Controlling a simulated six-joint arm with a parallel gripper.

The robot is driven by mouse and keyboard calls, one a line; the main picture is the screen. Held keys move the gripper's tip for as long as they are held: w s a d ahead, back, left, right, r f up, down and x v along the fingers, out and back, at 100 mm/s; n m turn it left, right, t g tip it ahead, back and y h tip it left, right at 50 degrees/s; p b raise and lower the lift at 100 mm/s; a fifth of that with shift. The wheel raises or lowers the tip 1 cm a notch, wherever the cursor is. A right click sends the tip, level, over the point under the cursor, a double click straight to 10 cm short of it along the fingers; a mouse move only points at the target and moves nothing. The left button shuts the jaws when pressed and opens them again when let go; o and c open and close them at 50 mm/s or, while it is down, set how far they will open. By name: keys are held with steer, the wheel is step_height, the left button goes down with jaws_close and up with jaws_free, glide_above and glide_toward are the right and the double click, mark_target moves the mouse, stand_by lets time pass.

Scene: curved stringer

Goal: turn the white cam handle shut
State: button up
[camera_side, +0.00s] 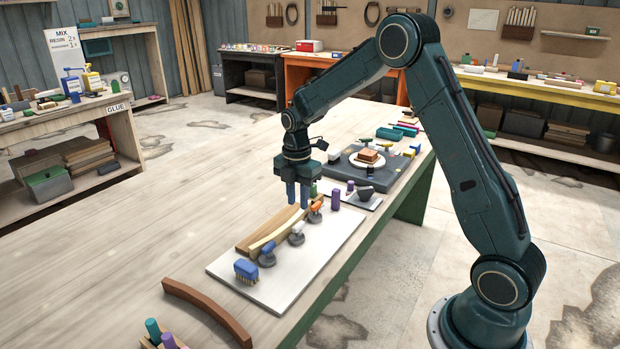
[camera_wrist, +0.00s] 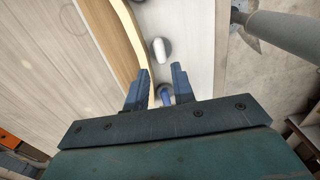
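The white cam handle (camera_side: 298,228) sits on a grey round base on the pale board, beside the curved wooden strip (camera_side: 270,231). It stands between the orange cam handle (camera_side: 316,206) and the blue cam handle (camera_side: 268,248). In the wrist view the white cam handle (camera_wrist: 159,47) lies beyond my fingertips, apart from them. My gripper (camera_side: 304,203) points down above the board. Its blue fingers (camera_wrist: 162,70) are spread, with nothing held. A blue handle (camera_wrist: 165,94) shows lower down between the fingers, partly hidden. I cannot tell whether the white cam presses the strip.
A blue brush (camera_side: 246,270) lies at the board's near left end. A purple cylinder (camera_side: 335,199) and a dark cup (camera_side: 365,194) stand to the right. A curved brown piece (camera_side: 208,310) lies in front. The table left of the board is clear.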

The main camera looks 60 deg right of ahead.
mark_target(298, 224)
steer(key=shift+f, duration=3.55)
jaws_close()
